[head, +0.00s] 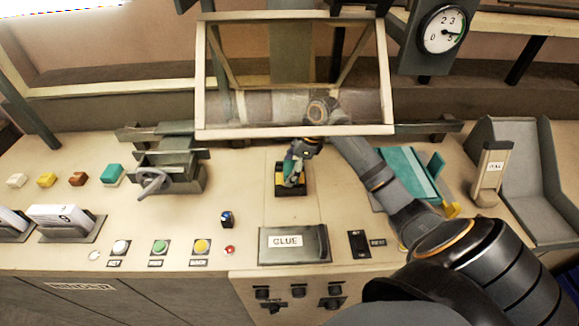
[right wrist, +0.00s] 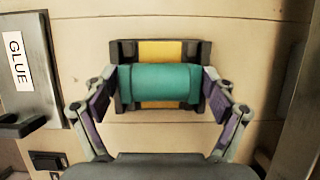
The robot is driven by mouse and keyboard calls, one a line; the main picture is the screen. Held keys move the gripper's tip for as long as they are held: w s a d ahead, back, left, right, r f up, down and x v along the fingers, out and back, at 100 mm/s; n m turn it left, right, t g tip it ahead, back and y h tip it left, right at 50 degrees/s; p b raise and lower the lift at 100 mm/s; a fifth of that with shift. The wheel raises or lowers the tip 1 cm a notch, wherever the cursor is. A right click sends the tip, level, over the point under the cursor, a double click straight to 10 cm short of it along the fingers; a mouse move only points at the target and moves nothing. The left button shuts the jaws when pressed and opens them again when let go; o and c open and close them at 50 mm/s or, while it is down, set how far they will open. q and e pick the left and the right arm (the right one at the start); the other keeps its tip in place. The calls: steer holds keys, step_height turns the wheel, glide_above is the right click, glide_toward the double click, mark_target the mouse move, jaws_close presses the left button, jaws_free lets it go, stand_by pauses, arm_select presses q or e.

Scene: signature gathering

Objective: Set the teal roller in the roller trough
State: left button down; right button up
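The teal roller (right wrist: 160,83) lies level between the two fingertips of my right gripper (right wrist: 160,80), which press on its two ends. It lies over the roller trough (right wrist: 160,48), a dark cradle with a yellow bed and dark side walls. In the right wrist view the roller overlaps the side walls; I cannot tell whether it touches them. In the head view my right gripper (head: 294,168) points down over the trough (head: 291,193) and hides most of the roller. My left gripper is not in view.
A GLUE box (head: 294,244) stands in front of the trough. A grey clamp with a handle (head: 170,165) is to the left, and a teal tray (head: 408,172) to the right. A framed clear panel (head: 290,80) hangs behind. Buttons (head: 160,247) line the front edge.

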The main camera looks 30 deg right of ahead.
steer(key=shift+o, duration=0.7)
steer(key=shift+b+v, duration=0.8)
steer(key=shift+v, duration=0.05)
steer(key=b+v, duration=0.1)
steer(key=v, duration=1)
steer(key=shift+r+b, duration=0.3)
steer(key=shift+b, duration=0.1)
steer(key=shift+w, duration=0.1)
